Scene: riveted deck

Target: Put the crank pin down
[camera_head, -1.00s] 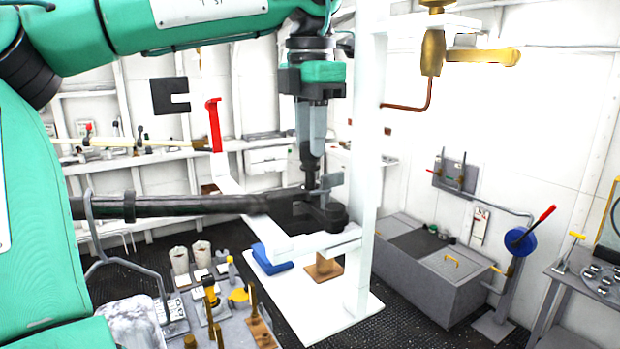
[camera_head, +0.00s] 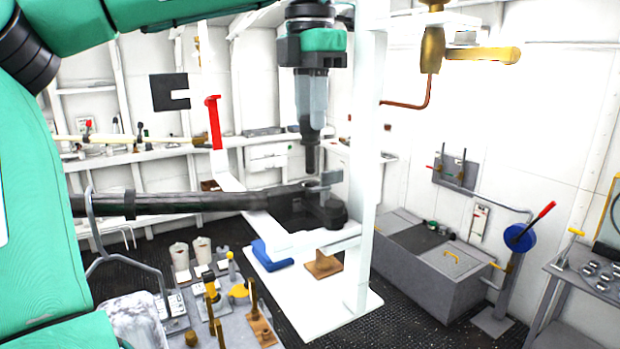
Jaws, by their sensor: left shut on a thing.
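The crank pin (camera_head: 307,152), a dark slim upright cylinder, hangs below my left gripper (camera_head: 311,122). The gripper points down and its fingers are shut on the pin's upper part. The pin's lower end is just above the black, rounded end (camera_head: 325,213) of a long dark bar (camera_head: 170,204) that runs in from the left. A small grey bracket (camera_head: 331,178) stands at that end, slightly right of the pin. No contact shows between pin and bar. My right gripper is not in view.
A white upright post (camera_head: 362,200) stands close right of the gripper, on a white base plate (camera_head: 320,310). A wooden block (camera_head: 322,265) and a blue piece (camera_head: 270,256) lie on the plate. A bench with brass-topped tools (camera_head: 212,300) is at lower left.

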